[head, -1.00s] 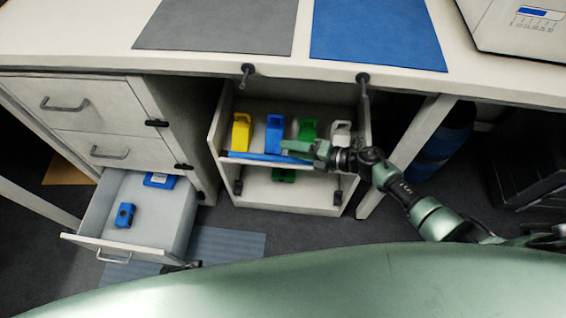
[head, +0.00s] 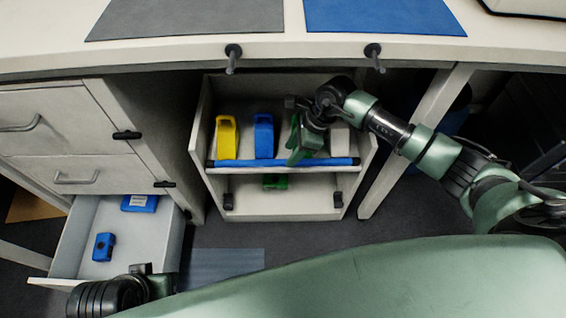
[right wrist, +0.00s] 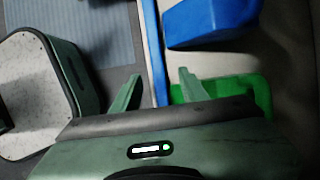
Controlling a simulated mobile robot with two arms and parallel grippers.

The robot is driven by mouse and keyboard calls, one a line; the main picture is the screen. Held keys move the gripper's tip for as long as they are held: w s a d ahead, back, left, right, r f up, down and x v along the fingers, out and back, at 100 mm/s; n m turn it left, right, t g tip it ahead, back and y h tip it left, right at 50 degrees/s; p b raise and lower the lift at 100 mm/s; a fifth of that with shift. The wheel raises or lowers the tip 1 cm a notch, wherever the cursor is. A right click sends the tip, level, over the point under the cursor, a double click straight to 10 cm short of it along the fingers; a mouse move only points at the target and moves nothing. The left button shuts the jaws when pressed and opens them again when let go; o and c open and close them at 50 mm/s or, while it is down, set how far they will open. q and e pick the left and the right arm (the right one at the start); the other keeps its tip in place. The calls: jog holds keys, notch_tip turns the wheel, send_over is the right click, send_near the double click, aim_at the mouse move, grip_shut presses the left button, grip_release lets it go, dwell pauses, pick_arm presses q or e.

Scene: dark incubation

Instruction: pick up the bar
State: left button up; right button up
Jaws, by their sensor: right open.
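The bar (head: 233,163) is a thin blue rod along the front edge of the cart's upper shelf. Its blue length also shows in the right wrist view (right wrist: 154,50). My right gripper (head: 297,156) is over the right half of the bar, pointing down. In the right wrist view its fingers (right wrist: 157,84) are apart, with the bar running between them; whether they touch it I cannot tell.
The cart (head: 278,203) holds yellow (head: 227,138), blue (head: 264,136), green and white objects behind the bar. An open drawer (head: 140,240) with two blue items stands left. The desk edge (head: 300,50) overhangs the cart.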

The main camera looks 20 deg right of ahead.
aim_at(283, 161)
jog(key=x, duration=0.4)
jog(key=shift+a+r+b, duration=0.1)
jog(key=shift+a+b, duration=0.2)
jog(key=shift+b, duration=0.05)
grip_shut()
jog(key=shift+r, duration=0.1)
